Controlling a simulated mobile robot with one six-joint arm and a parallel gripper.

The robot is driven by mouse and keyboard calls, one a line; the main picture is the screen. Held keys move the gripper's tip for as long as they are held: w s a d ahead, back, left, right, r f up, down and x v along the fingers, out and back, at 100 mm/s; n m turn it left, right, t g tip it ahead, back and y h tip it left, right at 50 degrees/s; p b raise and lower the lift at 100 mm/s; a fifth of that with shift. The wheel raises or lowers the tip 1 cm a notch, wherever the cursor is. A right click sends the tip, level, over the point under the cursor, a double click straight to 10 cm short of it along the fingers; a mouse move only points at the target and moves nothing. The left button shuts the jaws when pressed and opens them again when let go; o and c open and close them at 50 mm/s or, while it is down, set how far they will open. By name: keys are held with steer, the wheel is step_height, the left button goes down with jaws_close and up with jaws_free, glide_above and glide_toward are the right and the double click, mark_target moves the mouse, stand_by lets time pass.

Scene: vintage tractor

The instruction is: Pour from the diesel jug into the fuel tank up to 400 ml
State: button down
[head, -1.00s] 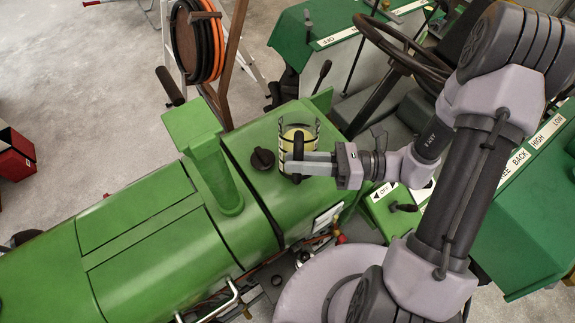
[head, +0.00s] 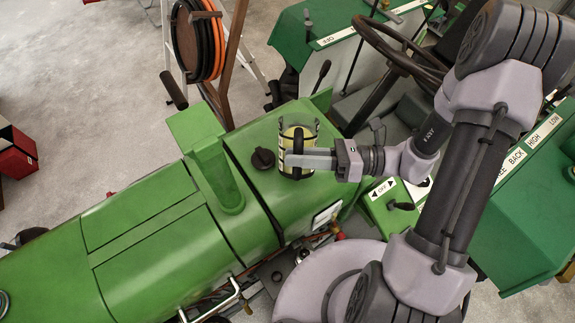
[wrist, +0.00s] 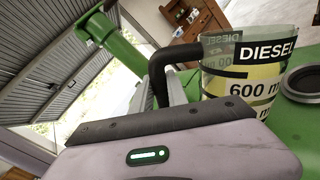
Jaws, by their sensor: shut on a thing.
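The diesel jug (head: 299,136) is clear, with yellow liquid inside, a dark handle and a DIESEL label. It also shows in the wrist view (wrist: 240,85), with a 600 ml mark. My gripper (head: 290,160) is shut on the jug's dark handle (wrist: 160,72). The jug is over the green hood beside a black cap (head: 263,159), and looks close to upright. A dark round ring (wrist: 305,82) on the green surface shows just right of the jug in the wrist view; I cannot tell whether it is the fuel tank opening. The jug hides the surface behind it.
A green stack (head: 210,160) rises from the hood left of the jug. The steering wheel (head: 400,50) and levers stand to the right. A hose reel on a post (head: 200,40) is behind. A red box (head: 15,152) lies on the floor at far left.

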mark_target(299, 142)
steer(key=shift+w+r+m+p, duration=0.45)
steer(key=shift+r+m+p, duration=0.1)
steer(key=shift+m+p, duration=0.35)
steer(key=shift+w+r, duration=0.1)
steer(key=shift+w+r+m+p, duration=0.25)
steer(key=shift+w+m+p, duration=0.3)
steer(key=shift+m, duration=0.35)
steer(key=shift+w+r+m, duration=0.1)
steer(key=shift+w+m, duration=0.15)
steer(key=shift+m, duration=0.15)
stand_by(1.2)
stand_by(1.1)
